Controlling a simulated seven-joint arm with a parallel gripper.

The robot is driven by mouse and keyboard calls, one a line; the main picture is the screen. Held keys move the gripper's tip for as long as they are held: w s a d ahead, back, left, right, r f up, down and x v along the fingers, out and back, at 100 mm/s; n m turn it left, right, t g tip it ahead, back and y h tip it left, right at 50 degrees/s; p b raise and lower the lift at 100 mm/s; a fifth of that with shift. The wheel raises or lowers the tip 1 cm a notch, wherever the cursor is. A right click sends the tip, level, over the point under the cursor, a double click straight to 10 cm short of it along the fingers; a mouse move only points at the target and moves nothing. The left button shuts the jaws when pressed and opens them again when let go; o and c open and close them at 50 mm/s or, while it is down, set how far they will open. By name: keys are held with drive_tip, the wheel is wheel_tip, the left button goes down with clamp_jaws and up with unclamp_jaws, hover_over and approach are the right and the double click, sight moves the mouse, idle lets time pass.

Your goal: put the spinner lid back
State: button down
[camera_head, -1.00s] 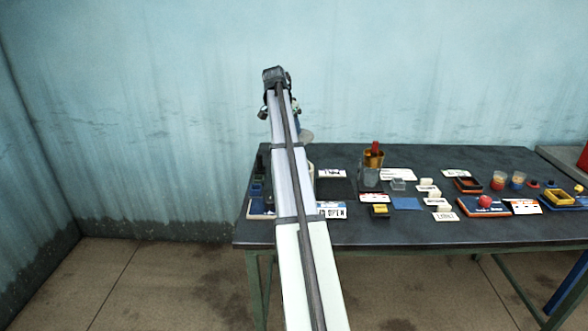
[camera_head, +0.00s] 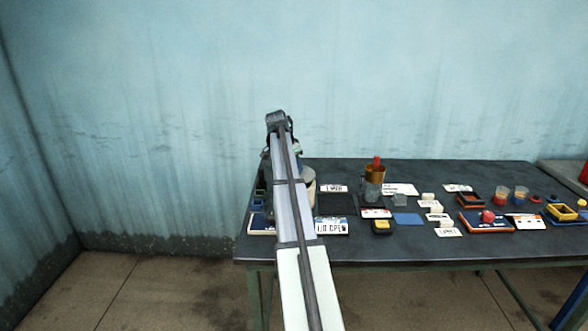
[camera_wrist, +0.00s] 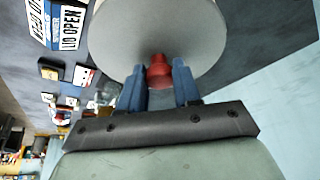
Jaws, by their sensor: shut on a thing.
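The spinner lid is a round grey disc with a red knob; it fills the top of the wrist view (camera_wrist: 120,35). My gripper (camera_wrist: 160,74) is shut on the red knob, with a blue finger on each side. In the head view a sliver of the lid (camera_head: 307,173) shows right of my arm, low over the table's left part. A cream, rounded body that looks like the spinner (camera_head: 311,188) shows just below it, mostly hidden behind my arm. I cannot tell whether the lid touches it. The gripper's fingers are hidden in the head view.
A "LID OPEN" card (camera_head: 332,227) lies right of my arm on the dark table (camera_head: 400,248). A dark mat (camera_head: 334,204), an amber container with a red top (camera_head: 375,174) and several cards and trays stand further right. The wall is close behind the table.

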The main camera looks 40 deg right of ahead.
drive_tip(key=shift+f, duration=0.5)
drive_tip(key=shift+f, duration=0.45)
drive_tip(key=c, duration=0.8)
unclamp_jaws()
drive_tip(key=shift+r, duration=0.5)
drive_tip(key=v, duration=1.2)
